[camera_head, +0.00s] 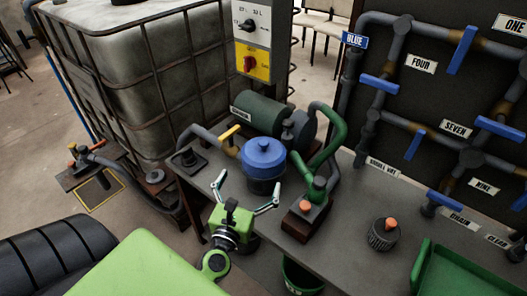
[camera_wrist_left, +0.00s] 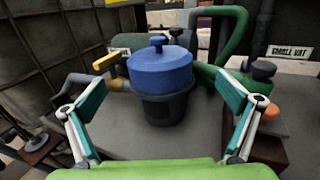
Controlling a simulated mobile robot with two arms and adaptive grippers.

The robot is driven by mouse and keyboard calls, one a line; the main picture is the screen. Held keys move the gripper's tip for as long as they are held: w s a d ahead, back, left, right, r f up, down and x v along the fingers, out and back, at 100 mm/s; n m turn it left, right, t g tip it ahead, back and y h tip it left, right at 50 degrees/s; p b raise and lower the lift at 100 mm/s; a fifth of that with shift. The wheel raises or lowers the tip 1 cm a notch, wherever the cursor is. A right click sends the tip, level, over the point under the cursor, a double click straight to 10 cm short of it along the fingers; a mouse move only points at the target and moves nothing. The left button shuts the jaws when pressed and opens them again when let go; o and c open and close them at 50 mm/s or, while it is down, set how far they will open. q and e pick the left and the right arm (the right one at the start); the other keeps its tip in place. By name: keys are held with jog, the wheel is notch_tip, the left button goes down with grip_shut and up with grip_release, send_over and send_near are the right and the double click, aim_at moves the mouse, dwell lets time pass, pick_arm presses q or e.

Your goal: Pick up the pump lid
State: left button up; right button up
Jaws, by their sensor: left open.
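The pump lid (camera_head: 263,153) is a blue round cap with a small knob on top. It sits on a dark cylindrical pump body (camera_head: 265,185) on the grey bench. The lid also shows in the left wrist view (camera_wrist_left: 160,72), upright and centred between the fingers. My left gripper (camera_head: 247,192) is open, in front of the lid, with its fingers spread wide. In the left wrist view the gripper (camera_wrist_left: 162,105) has one finger on each side, and both appear apart from the lid. My right gripper is not in view.
A green motor (camera_head: 261,113) stands behind the lid and a green pipe (camera_head: 330,150) to its right. A yellow-handled valve (camera_head: 228,133) is at left. An orange-topped block (camera_head: 305,212), a dark knobbed jar (camera_head: 384,234) and a green tray (camera_head: 460,275) occupy the bench at right.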

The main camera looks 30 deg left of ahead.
aim_at(263, 150)
pick_arm(q)
jog(key=p+x, duration=0.1)
jog(key=x, duration=0.3)
jog(key=p+x, duration=0.1)
jog(key=x, duration=0.3)
jog(key=shift+s+a, duration=0.1)
jog(key=shift+a, duration=0.15)
jog(key=x, duration=0.1)
jog(key=p+x, duration=0.1)
jog(key=x, duration=0.3)
jog(key=shift+r+p, duration=0.3)
jog(key=shift+r, duration=0.05)
jog(key=shift+w, duration=0.4)
jog(key=shift+s, duration=0.15)
jog(key=c, duration=2.6)
jog(key=shift+f, duration=0.15)
grip_shut()
